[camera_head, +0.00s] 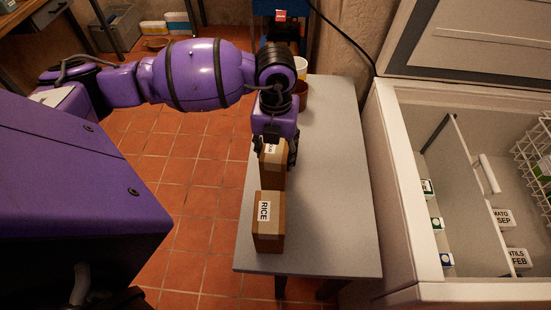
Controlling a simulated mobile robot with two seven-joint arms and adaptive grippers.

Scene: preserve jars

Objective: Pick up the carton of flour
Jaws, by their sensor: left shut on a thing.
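A brown carton (272,171) stands on the grey table (335,190) near its left edge. Its white label is partly covered by my gripper, so I cannot read the full word on it. My left gripper (275,152) comes down from above and is shut on the upper part of this carton, one finger on each side. A second brown carton (269,225), labelled RICE, stands just in front of it, nearer the table's front edge. I cannot tell if the held carton touches the table. My right gripper is not in view.
A white tub (300,67) and a brown container (301,90) stand at the table's back left. The table's right side is bare. An open chest freezer (398,200) with labelled containers stands to the right. Tiled floor (190,200) lies to the left.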

